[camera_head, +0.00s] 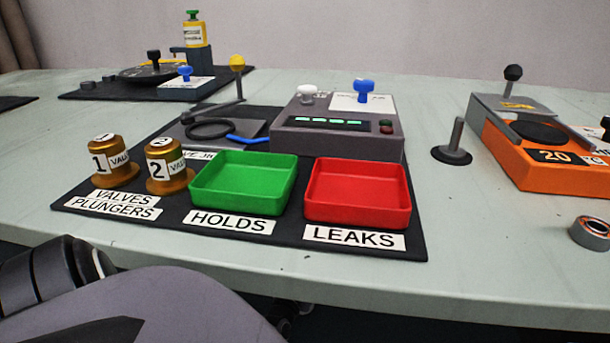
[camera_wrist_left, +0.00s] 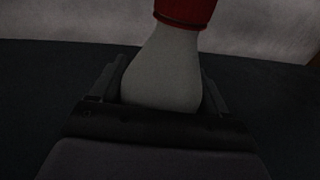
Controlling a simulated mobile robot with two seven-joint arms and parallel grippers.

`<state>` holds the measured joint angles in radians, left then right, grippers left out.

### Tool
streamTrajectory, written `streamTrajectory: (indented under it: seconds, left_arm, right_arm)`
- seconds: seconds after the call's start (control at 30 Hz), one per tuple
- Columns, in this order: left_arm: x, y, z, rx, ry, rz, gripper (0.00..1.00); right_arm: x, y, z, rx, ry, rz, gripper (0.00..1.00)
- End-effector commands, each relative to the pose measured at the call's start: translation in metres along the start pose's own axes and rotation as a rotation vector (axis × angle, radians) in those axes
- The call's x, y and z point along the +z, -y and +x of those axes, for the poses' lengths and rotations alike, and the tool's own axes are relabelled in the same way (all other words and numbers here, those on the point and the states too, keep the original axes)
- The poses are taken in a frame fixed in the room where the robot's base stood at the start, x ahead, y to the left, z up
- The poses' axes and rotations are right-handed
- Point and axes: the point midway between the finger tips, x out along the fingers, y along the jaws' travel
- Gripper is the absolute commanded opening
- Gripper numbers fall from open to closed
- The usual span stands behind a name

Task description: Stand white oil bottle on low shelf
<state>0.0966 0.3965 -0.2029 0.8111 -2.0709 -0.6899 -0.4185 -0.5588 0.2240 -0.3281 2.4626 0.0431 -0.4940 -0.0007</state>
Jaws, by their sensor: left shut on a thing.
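The white oil bottle (camera_wrist_left: 165,75) is in the left wrist view, a pale, tapering body with a red band or cap (camera_wrist_left: 185,12) at the top edge of the picture. My left gripper (camera_wrist_left: 162,88) is shut on it, with one dark finger on each side. The bottle's lower part is hidden behind the gripper. In the head view, part of my arm shows at the lower left, but neither gripper is in view. The low shelf cannot be made out in either view.
The head view shows a pale table (camera_head: 330,286). A black mat holds a green tray (camera_head: 240,204), a red tray (camera_head: 357,212), two brass valves and a grey device (camera_head: 340,137). An orange unit (camera_head: 555,172) stands at right. The table's front edge is clear.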

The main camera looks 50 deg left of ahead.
Motion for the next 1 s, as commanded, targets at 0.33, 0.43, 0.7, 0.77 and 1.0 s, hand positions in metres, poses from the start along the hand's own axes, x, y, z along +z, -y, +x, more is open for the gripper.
streamTrajectory:
  seconds: [0.33, 0.43, 0.7, 0.77, 1.0]
  left_arm:
    - [-0.003, 0.001, -0.002, 0.001, 0.004, -0.001, 0.28]
    - [-0.006, 0.001, -0.001, 0.001, 0.002, -0.001, 0.28]
    - [-0.007, 0.001, -0.002, 0.000, -0.001, -0.001, 1.00]
    - [-0.007, 0.001, -0.002, 0.000, -0.001, -0.001, 1.00]
    - [-0.002, 0.000, -0.022, -0.002, -0.004, 0.001, 1.00]
  right_arm:
    - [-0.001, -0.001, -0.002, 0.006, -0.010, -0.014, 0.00]
    - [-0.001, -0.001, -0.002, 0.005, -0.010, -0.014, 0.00]
    - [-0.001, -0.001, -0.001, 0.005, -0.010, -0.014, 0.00]
    - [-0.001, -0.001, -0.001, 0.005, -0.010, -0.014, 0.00]
    - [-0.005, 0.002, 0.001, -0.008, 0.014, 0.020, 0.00]
